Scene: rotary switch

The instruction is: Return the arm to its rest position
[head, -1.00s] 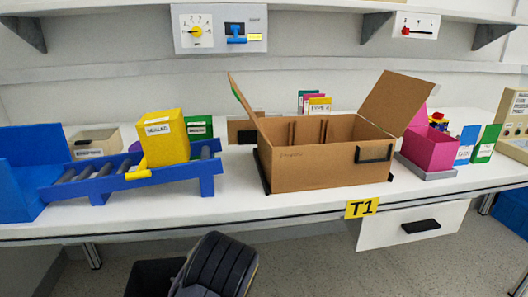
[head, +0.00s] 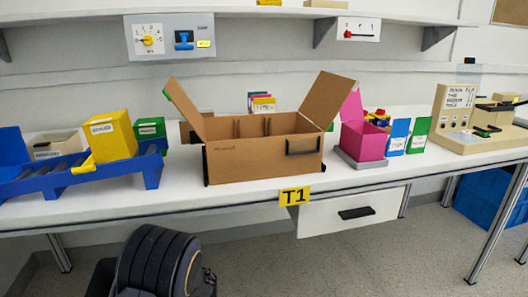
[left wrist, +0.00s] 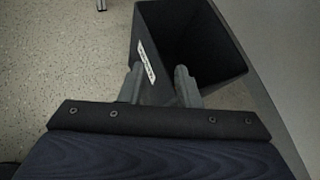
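The rotary switch with a yellow knob (head: 149,40) is on a grey panel (head: 170,54) under the shelf at the upper left in the head view. A blue switch (head: 184,40) sits beside it on the same panel. My left gripper (left wrist: 158,80) shows in the left wrist view with its two fingers apart and nothing between them, above the floor and a dark open bin (left wrist: 225,65). Neither gripper shows in the head view. A dark rounded part at the bottom of that view looks like part of me.
The white table (head: 240,198) carries a blue roller conveyor (head: 150,172) with a yellow box (head: 110,137), an open cardboard box (head: 262,160) and a pink bin (head: 362,143). A beige machine (head: 460,115) stands at the right. A drawer (head: 350,210) hangs below the tabletop.

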